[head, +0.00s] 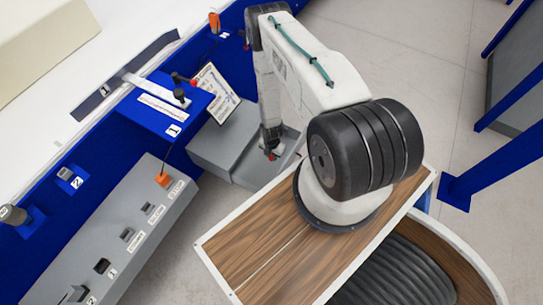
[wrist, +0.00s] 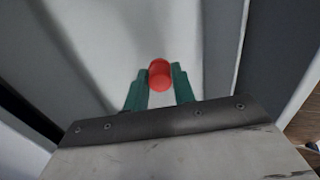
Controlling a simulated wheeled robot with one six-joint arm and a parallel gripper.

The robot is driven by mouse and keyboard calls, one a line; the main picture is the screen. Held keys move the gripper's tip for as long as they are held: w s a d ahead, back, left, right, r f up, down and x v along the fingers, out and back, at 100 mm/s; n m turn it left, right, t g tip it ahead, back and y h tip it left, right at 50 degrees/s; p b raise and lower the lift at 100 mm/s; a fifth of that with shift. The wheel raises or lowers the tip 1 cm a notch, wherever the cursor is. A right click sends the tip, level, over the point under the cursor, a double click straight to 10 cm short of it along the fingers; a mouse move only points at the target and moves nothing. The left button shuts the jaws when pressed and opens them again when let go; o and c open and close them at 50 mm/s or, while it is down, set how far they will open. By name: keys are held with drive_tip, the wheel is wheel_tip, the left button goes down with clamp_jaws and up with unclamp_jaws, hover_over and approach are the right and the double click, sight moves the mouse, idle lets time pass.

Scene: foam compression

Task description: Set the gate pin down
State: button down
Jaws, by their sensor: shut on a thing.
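The gate pin, as far as I can tell, is the red round-topped piece (wrist: 160,74) in the wrist view. My gripper (wrist: 162,69) has its two green fingers shut on it, one on each side. In the head view the red end (head: 271,155) shows small at the bottom of my arm, over the grey sloped housing (head: 222,145). The pin's lower part is hidden, and I cannot tell whether it touches the grey surface below.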

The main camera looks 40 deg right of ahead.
drive_tip(key=shift+f, duration=0.35)
drive_tip(key=shift+f, duration=0.1)
drive_tip(key=c, duration=1.2)
unclamp_jaws()
drive_tip(key=shift+o, duration=0.2)
